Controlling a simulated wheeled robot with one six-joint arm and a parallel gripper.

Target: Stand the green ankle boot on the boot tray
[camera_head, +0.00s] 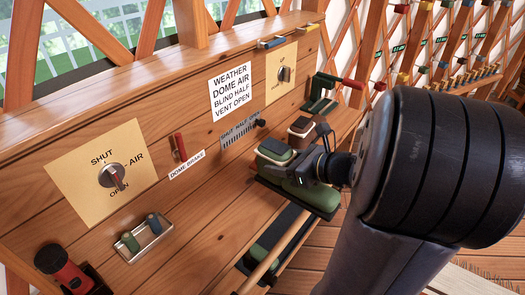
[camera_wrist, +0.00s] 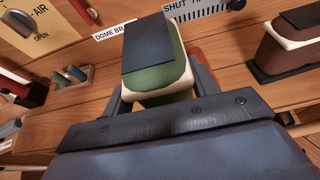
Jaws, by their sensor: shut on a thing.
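The green ankle boot (camera_head: 275,152) has a cream collar and a dark top. It looks upright at the front edge of the bench. Its top fills the upper middle of the wrist view (camera_wrist: 172,76). My gripper (camera_head: 318,165) is shut on its upper part, with a finger on either side in the wrist view (camera_wrist: 160,95). A brown boot (camera_head: 300,127) with a cream collar stands just behind, on a dark base, and also shows in the wrist view (camera_wrist: 292,45).
A green stand with a red handle (camera_head: 340,82) is behind the boots. A small tray of cylinders (camera_head: 147,236) and a red lamp-like object (camera_head: 62,268) are at left. Below the boot are a wooden rail (camera_head: 270,260) and a dark green-and-black item (camera_head: 280,232).

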